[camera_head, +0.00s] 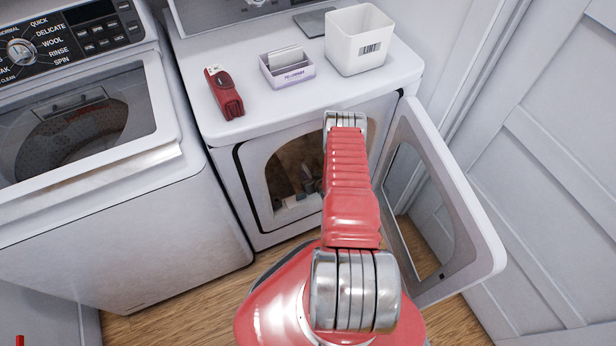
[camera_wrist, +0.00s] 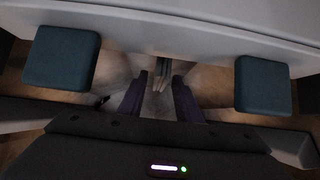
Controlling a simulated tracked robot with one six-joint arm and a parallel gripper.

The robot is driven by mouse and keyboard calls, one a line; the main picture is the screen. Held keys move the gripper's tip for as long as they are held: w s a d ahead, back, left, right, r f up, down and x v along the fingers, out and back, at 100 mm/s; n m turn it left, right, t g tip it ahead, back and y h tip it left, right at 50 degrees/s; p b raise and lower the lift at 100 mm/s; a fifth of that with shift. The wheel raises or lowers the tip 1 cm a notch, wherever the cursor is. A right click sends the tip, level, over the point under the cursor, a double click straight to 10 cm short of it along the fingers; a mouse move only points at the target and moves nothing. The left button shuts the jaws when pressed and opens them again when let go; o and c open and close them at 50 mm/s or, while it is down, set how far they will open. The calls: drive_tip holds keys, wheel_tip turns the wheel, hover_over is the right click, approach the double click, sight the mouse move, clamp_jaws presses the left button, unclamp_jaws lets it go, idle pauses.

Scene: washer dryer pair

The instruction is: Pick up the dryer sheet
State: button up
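A small lavender box (camera_head: 287,77) stands on top of the dryer (camera_head: 262,126). My red arm reaches toward the dryer front and hides my gripper in the head view. In the wrist view my gripper (camera_wrist: 162,70) is open, with its two teal pads far apart. Nothing is held between the pads. The box and sheets cannot be made out in the wrist view, where a pale surface crosses the top and dim shapes lie between the pads.
The dryer door (camera_head: 440,205) stands open on the right, near the wall (camera_head: 550,120). A white lint bin (camera_head: 358,42) is right of the box, and a red item (camera_head: 224,92) is left. The washer (camera_head: 110,210) stands at left. The front of the dryer top is clear.

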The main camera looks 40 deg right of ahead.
clamp_jaws()
idle(0.4)
drive_tip(key=shift+s+r, duration=0.2)
drive_tip(key=shift+r, duration=0.25)
wheel_tip(320, 180, up, 11)
drive_tip(key=s+a, duration=0.2)
drive_tip(key=s, duration=0.7)
drive_tip(key=s+a, duration=0.3)
drive_tip(key=s, duration=0.6)
drive_tip(key=shift+s+a+f, duration=0.2)
drive_tip(key=shift+s+a, duration=0.15)
drive_tip(key=shift+s, duration=0.05)
